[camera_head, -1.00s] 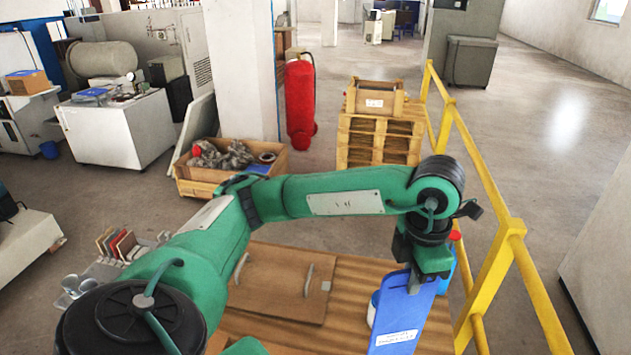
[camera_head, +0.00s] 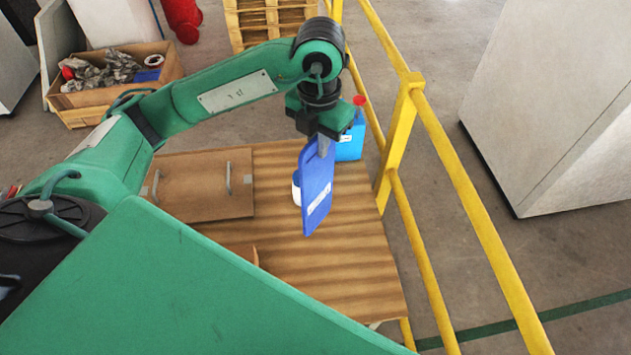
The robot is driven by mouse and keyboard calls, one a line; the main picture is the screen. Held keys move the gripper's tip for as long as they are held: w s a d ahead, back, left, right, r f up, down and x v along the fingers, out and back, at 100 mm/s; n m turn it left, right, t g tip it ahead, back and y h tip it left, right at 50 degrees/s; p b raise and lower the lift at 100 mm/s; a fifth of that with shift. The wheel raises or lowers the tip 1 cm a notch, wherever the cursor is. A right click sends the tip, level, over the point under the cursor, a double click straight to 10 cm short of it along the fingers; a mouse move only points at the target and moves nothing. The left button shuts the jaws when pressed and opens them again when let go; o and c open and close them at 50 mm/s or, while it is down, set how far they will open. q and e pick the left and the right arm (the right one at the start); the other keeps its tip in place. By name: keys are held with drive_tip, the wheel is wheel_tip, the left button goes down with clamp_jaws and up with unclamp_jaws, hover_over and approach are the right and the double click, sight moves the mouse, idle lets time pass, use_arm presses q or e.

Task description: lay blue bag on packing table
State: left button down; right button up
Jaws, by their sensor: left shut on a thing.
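The blue bag (camera_head: 317,188) is a flat blue piece with a white label near its lower end. It hangs upright, slightly tilted, from my left gripper (camera_head: 324,146), which is shut on its top edge. The packing table (camera_head: 330,262) has a striped brown wooden top and lies beneath the bag. The bag appears to be above the top; whether its lower end touches is hard to tell. My right gripper is not in view.
A light blue container with a red cap (camera_head: 351,140) stands behind the bag. A white bottle (camera_head: 296,188) is partly hidden by it. A brown board with handles (camera_head: 204,184) lies at the table's left. Yellow railing (camera_head: 398,140) runs along the right. The front right tabletop is clear.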

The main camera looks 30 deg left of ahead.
sight(318, 190)
use_arm(q)
wheel_tip(318, 190, down, 10)
drive_tip(key=shift+s+r+p, duration=0.1)
drive_tip(key=shift+p, duration=0.6)
drive_tip(key=shift+f, duration=0.65)
wheel_tip(318, 190, down, 4)
drive_tip(key=shift+r+p, duration=0.2)
drive_tip(key=shift+p, duration=0.4)
drive_tip(key=shift+f, duration=0.1)
drive_tip(key=shift+f+b, duration=0.15)
drive_tip(key=shift+b, duration=0.15)
drive_tip(key=c, duration=1.5)
unclamp_jaws()
drive_tip(key=shift+c, duration=0.2)
